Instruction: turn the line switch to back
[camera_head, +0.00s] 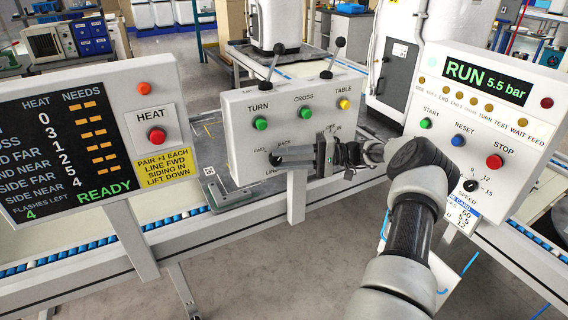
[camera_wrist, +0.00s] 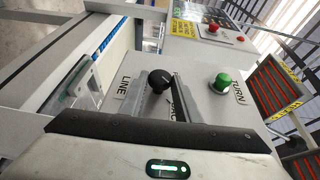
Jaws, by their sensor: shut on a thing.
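The line switch is a round black knob (camera_wrist: 159,80) above the LINE label on a grey panel (camera_head: 240,110). In the wrist view it lies against the metal finger of my gripper (camera_wrist: 174,79). In the head view my gripper (camera_head: 277,157) reaches in from the right to the panel's lower left, and its fingers cover most of the switch. FWD and BACK labels show beside them. The gripper is shut on the switch. A light mark shows on the knob, but I cannot tell which label it points to.
The green TURN button (camera_head: 261,123), green CROSS button (camera_head: 305,113) and yellow TABLE button (camera_head: 344,104) sit just above my gripper. Two levers stand on the panel's top. A HEAT display (camera_head: 60,150) stands left, a RUN panel (camera_head: 480,115) right. A conveyor runs behind.

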